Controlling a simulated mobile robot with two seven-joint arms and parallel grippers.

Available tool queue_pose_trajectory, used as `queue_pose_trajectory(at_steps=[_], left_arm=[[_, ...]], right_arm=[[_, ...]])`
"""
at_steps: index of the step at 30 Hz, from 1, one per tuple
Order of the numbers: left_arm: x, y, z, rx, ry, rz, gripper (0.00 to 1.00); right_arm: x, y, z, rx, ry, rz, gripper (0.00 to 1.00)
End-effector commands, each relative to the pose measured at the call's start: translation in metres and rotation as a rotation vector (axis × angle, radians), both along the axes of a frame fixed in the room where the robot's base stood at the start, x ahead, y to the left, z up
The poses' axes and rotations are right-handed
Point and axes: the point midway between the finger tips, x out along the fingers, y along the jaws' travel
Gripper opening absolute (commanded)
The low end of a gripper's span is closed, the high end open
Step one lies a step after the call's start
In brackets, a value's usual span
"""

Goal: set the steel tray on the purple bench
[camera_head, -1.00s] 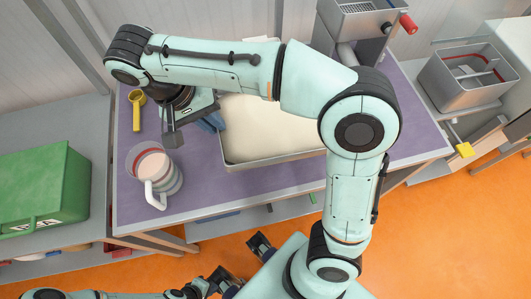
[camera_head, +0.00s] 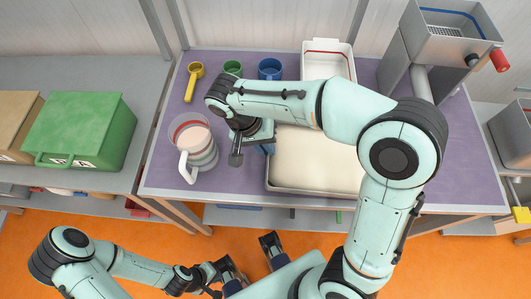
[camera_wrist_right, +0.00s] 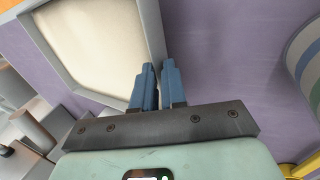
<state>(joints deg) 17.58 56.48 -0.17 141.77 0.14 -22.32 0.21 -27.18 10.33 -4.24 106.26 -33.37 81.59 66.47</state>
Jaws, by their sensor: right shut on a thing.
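The steel tray (camera_head: 268,184) is a shallow rectangular pan with a grey rim and a pale cream inside. It appears over the purple bench (camera_head: 450,177); I cannot tell whether it rests on it or hangs just above. My right gripper (camera_head: 266,149) is shut on the tray's left rim. In the right wrist view its blue fingers (camera_wrist_right: 159,85) are close together at the tray's wall (camera_wrist_right: 150,25). My right forearm hides the tray's back and right side. My left gripper (camera_head: 257,275) is open and empty in front of the bench, low in the head view.
A striped pitcher (camera_head: 201,153) stands left of the tray. A yellow scoop (camera_head: 194,75), green mug (camera_head: 232,68), blue mug (camera_head: 270,68) and white bin (camera_head: 326,62) line the back. A steel machine (camera_head: 440,45) stands back right. A green box (camera_head: 80,125) is on the grey bench left.

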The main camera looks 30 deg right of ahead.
Motion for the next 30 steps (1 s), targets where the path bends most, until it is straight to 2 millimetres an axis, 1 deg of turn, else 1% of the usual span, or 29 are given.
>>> queue_pose_trajectory(at_steps=[6, 9, 12, 17, 18, 19, 20, 27, 30], left_arm=[[0.001, 0.000, -0.004, 0.000, -0.006, 0.001, 0.00], [0.002, 0.000, -0.006, 0.001, -0.009, 0.002, 0.00], [0.002, 0.000, -0.006, 0.002, -0.010, 0.002, 0.00], [0.002, 0.000, -0.005, 0.002, -0.011, 0.002, 0.00], [0.002, 0.000, -0.005, 0.002, -0.011, 0.002, 0.00], [0.002, 0.000, -0.005, 0.002, -0.011, 0.002, 0.00], [0.002, 0.000, -0.005, 0.002, -0.011, 0.002, 0.00], [0.002, 0.000, -0.005, 0.002, -0.010, 0.002, 0.00], [0.002, 0.000, -0.005, 0.002, -0.010, 0.002, 0.00]], right_arm=[[-0.001, -0.001, -0.029, -0.004, 0.004, 0.001, 0.00], [-0.001, -0.001, -0.040, -0.003, 0.004, 0.002, 0.00], [0.000, 0.000, -0.043, -0.002, 0.001, 0.001, 0.00], [0.000, 0.000, -0.042, -0.001, 0.000, 0.001, 0.00], [0.000, 0.000, -0.043, 0.001, -0.001, 0.000, 0.18], [0.000, 0.000, -0.043, 0.001, -0.001, 0.000, 0.28], [0.000, 0.000, -0.043, 0.001, 0.000, 0.001, 0.35], [0.000, 0.000, -0.042, 0.000, 0.000, 0.000, 0.35], [0.001, 0.001, -0.039, 0.000, -0.001, 0.000, 0.35]])
